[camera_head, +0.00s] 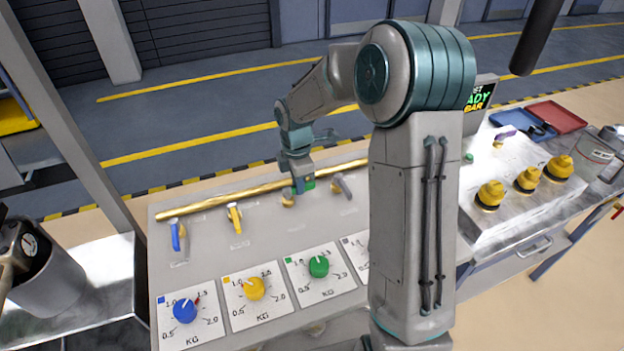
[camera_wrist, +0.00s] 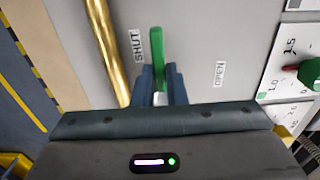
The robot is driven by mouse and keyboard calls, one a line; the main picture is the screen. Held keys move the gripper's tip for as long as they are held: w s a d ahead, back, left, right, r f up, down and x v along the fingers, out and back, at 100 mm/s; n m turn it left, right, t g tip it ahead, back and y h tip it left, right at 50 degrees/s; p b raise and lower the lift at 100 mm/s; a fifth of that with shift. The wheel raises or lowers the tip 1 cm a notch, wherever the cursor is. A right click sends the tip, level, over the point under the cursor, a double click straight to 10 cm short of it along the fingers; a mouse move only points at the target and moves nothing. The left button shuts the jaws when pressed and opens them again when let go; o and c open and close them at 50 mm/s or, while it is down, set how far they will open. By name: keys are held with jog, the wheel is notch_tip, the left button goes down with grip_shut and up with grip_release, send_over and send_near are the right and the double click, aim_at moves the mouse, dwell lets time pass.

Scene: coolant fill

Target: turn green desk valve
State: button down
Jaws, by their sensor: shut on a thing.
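The green valve handle (camera_wrist: 157,48) stands out between my fingers in the wrist view, closer to the SHUT label (camera_wrist: 137,45) than to the OPEN label (camera_wrist: 219,73). My gripper (camera_wrist: 160,78) is shut on the handle, with one dark blue finger on each side. In the head view my gripper (camera_head: 299,184) points down at the desk panel, and only a small part of the green valve (camera_head: 309,184) shows beside it.
A brass pipe (camera_head: 225,201) runs along the panel behind the valves. The blue valve (camera_head: 177,237) and yellow valve (camera_head: 235,219) stand to the left, and a grey valve (camera_head: 343,186) stands close on the right. The green dial (camera_head: 319,266) lies in front.

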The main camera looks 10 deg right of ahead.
jog(key=shift+w+r, duration=0.15)
dwell(0.3)
jog(key=c, duration=1.5)
grip_release()
jog(key=shift+o, duration=0.2)
notch_tip(320, 180, up, 14)
jog(key=b, duration=0.1)
jog(key=s+d+f+m+t, duration=0.1)
jog(key=s+d+m, duration=0.1)
jog(key=s+m, duration=0.7)
jog(key=s+d+m+t, duration=0.2)
jog(key=s+m, duration=0.8)
jog(key=s, duration=0.5)
jog(key=shift+s+d+f, duration=0.2)
jog(key=shift+s+f, duration=0.15)
